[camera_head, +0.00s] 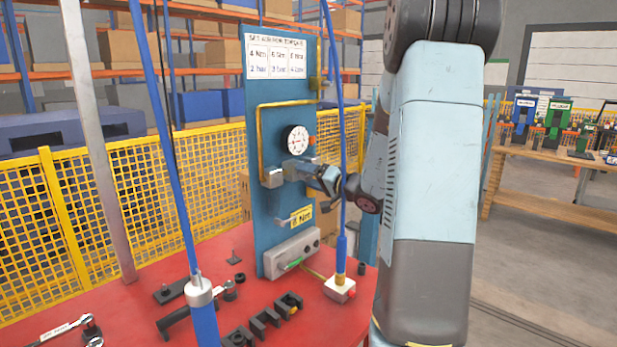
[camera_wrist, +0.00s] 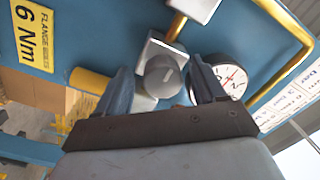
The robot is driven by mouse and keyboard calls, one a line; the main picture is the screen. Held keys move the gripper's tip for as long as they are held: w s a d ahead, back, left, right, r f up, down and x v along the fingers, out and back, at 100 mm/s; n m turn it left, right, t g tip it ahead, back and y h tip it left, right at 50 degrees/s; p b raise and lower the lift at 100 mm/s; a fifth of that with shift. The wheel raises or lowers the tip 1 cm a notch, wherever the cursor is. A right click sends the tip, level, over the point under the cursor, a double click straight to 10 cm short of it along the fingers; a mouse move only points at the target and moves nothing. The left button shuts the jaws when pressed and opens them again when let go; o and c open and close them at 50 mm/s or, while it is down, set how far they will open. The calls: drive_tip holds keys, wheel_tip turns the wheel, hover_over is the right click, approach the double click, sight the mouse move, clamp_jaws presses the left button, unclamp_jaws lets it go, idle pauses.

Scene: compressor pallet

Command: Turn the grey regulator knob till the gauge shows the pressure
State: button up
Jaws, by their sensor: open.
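The grey regulator knob (camera_wrist: 162,76) is round and shows in the wrist view on a pale metal block below a brass pipe. My gripper (camera_wrist: 160,68) is open, with one dark finger on each side of the knob; I cannot tell whether either finger touches it. The white round gauge (camera_wrist: 231,80) is just right of the right finger, partly covered by it. In the head view the gauge (camera_head: 297,139) is on the blue panel (camera_head: 262,220), above my gripper (camera_head: 290,172); its reading is too small to tell. The knob is hidden there by my gripper.
Brass pipe (camera_head: 259,130) runs along the panel around the gauge. A yellow "6 Nm" label (camera_head: 301,217) and a grey box (camera_head: 290,254) are lower down. A blue hose (camera_head: 343,150) hangs close to my wrist. Tools and black fixtures lie on the red table (camera_head: 215,258).

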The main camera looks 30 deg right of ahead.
drive_tip(key=shift+w+a, duration=0.2)
drive_tip(key=shift+w, duration=0.2)
drive_tip(key=c, duration=1.1)
